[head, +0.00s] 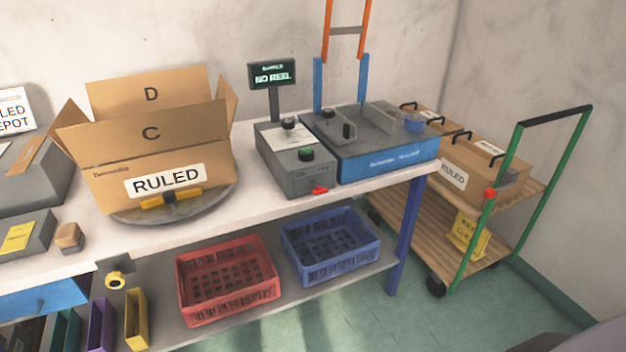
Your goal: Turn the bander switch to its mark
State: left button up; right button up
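The bander (385,158) stands at the right end of the white table, with a blue front and a grey top. A grey control box (284,175) sits against its left side. A red tab (320,190) sticks out at the box's lower front edge. I cannot tell which one is the bander switch, and no mark is clearly readable. A display (273,74) reads NO REEL. Neither gripper is in view.
An open carton (160,160) labelled RULED stands on a round grey turntable (130,217) left of the control box. A red crate (228,280) and a blue crate (330,245) sit on the lower shelf. A green-handled cart (520,190) with cartons stands right of the table.

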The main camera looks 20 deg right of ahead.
aim_at(318, 190)
jog(key=i+l+z, duration=0.1)
jog(key=l, duration=0.3)
jog(key=i+l, duration=0.15)
jog(key=l, duration=0.3)
jog(key=i+l+z, duration=0.15)
jog(key=l, duration=0.25)
jog(key=i+l, duration=0.15)
jog(key=l, duration=0.25)
jog(key=i+l+z, duration=0.15)
jog(key=l, duration=0.2)
jog(key=i+l, duration=0.15)
jog(key=l, duration=0.25)
jog(key=z, duration=0.05)
